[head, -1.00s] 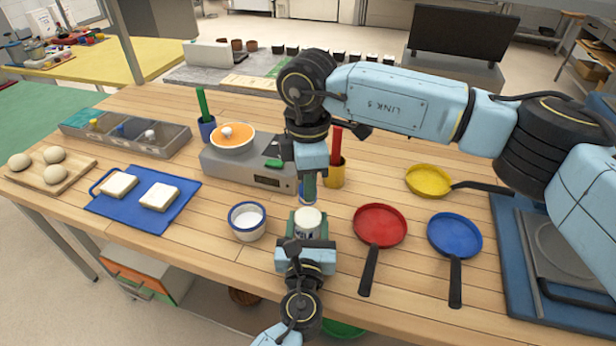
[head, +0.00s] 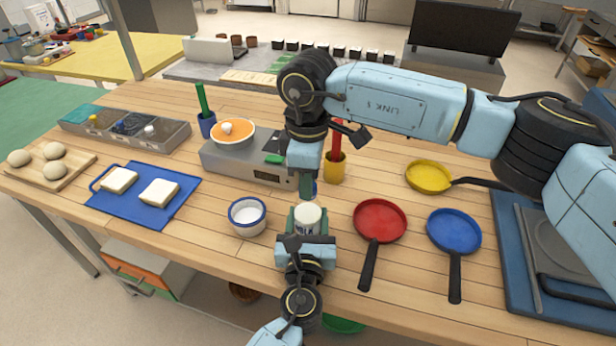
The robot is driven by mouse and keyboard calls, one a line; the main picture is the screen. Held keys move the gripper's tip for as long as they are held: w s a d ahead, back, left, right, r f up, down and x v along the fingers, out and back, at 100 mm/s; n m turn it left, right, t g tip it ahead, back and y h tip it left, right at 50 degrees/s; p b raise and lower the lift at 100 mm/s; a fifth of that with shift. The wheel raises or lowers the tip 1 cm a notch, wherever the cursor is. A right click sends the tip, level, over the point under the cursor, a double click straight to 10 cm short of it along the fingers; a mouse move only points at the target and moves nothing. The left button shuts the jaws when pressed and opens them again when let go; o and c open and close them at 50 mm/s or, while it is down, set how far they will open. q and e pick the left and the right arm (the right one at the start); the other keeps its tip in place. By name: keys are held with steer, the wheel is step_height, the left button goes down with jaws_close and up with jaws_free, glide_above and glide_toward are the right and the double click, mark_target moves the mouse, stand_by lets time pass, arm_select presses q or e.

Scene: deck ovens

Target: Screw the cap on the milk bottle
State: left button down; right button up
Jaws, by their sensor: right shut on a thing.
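The milk bottle (head: 308,217), pale with dark print, stands near the front of the wooden table. My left gripper (head: 307,226) comes in from the bottom, its green fingers on both sides of the bottle and seemingly closed on it. My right gripper (head: 306,190) points down just above and behind the bottle's top and is shut. A small blue thing, apparently the cap (head: 315,187), shows partly beside its fingers, which hide most of it. I cannot tell whether the cap touches the bottle.
A white bowl with a blue rim (head: 247,216) stands left of the bottle. A red pan (head: 380,220) and a blue pan (head: 454,232) lie to the right. A grey cooker (head: 245,160) and a yellow cup (head: 335,168) stand behind.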

steer(key=o, duration=0.9)
steer(key=shift+r, duration=2.25)
steer(key=shift+c, duration=0.2)
